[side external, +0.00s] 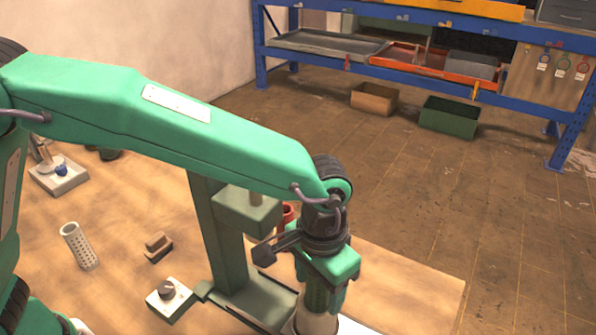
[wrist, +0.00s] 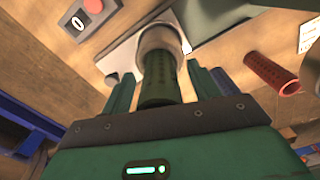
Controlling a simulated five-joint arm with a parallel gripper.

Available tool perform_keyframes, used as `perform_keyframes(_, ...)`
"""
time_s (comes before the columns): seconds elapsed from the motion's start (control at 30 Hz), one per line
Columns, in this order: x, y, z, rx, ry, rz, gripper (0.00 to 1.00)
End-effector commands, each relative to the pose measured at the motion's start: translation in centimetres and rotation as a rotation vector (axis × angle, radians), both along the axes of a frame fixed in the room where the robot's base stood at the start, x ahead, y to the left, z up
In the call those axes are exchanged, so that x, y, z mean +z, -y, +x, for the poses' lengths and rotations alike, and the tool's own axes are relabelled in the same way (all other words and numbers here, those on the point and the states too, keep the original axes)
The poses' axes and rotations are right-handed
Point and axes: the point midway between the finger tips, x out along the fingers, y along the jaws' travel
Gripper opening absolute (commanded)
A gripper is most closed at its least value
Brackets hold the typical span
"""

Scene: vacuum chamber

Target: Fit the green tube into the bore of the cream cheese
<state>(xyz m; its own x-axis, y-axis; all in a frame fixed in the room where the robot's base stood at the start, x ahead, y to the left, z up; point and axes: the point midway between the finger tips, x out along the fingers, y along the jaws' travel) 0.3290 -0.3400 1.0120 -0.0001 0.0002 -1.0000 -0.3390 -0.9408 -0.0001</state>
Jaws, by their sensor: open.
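The dark green tube (wrist: 158,82) stands between my gripper's fingers in the wrist view, with a gap on either side. In the side view its speckled body (side external: 317,296) shows below the gripper. The cream cheese (wrist: 157,38) is a short pale cylinder at the tube's far end; in the side view it shows at the bottom edge (side external: 316,323). The tube's end meets the cheese inside its rim, and that end is hidden, so its depth cannot be told. My gripper (wrist: 162,85) is open around the tube, pointing down in the side view (side external: 322,285).
A green press-like stand (side external: 223,240) rises just left of my gripper. A red tube (wrist: 271,74) lies to the right in the wrist view. A perforated pale tube (side external: 79,246), small blocks (side external: 157,247) and a knob box (side external: 170,298) are on the table's left. The table's right is clear.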

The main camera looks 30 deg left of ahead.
Motion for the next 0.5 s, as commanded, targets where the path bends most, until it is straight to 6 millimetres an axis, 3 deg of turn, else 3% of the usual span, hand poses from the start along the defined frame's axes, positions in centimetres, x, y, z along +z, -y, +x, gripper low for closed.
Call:
perform_keyframes(0.27,0.5,0.0,0.0,0.000,0.002,-0.002,0.61)
perform_keyframes(0.5,2.9,0.0,0.0,0.000,0.002,-0.003,0.61)
